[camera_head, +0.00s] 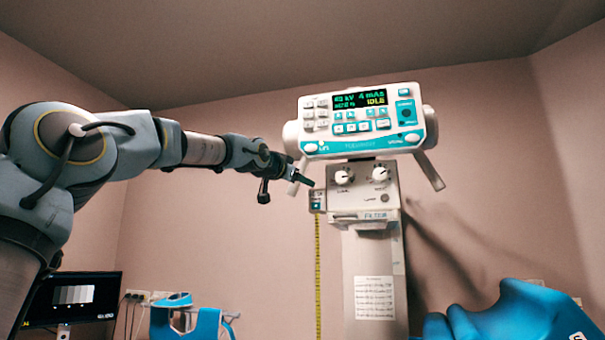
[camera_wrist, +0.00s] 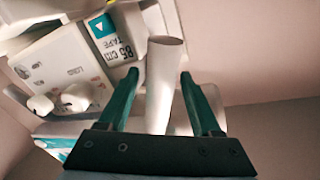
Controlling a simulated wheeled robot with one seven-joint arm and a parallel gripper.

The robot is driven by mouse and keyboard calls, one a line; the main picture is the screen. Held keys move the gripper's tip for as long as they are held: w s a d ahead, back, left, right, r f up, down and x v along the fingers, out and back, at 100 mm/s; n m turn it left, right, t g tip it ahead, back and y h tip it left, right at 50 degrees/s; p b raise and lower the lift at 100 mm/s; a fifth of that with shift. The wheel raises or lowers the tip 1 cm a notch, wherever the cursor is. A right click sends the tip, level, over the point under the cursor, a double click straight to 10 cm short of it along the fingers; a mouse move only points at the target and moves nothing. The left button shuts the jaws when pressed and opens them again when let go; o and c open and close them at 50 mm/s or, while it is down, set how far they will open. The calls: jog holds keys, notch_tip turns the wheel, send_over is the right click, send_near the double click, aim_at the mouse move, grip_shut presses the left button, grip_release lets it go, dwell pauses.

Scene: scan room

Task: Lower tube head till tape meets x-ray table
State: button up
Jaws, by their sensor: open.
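The tube head (camera_head: 365,145) is a white unit with a teal control panel, high on the wall side; its display reads IDLE. A yellow tape (camera_head: 318,270) hangs straight down from a small tape box (camera_head: 317,200) below it, and its lower end is out of frame. My gripper (camera_head: 300,180) is at the head's left handle (camera_head: 298,176). In the wrist view its green fingers (camera_wrist: 158,75) are open, one on each side of the white handle (camera_wrist: 165,75). The x-ray table is not clearly visible.
A right handle (camera_head: 430,170) sticks down on the other side. A knob panel (camera_head: 362,188) and white column (camera_head: 368,260) stand below the head. Blue shapes (camera_head: 515,315) fill the lower right. A monitor (camera_head: 75,298) and blue rack (camera_head: 190,318) are lower left.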

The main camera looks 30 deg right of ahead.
jog(key=shift+p+x, duration=0.35)
jog(key=shift+x, duration=0.6)
jog(key=shift+f, duration=0.1)
jog(key=shift+c, duration=0.2)
grip_shut()
dwell(0.6)
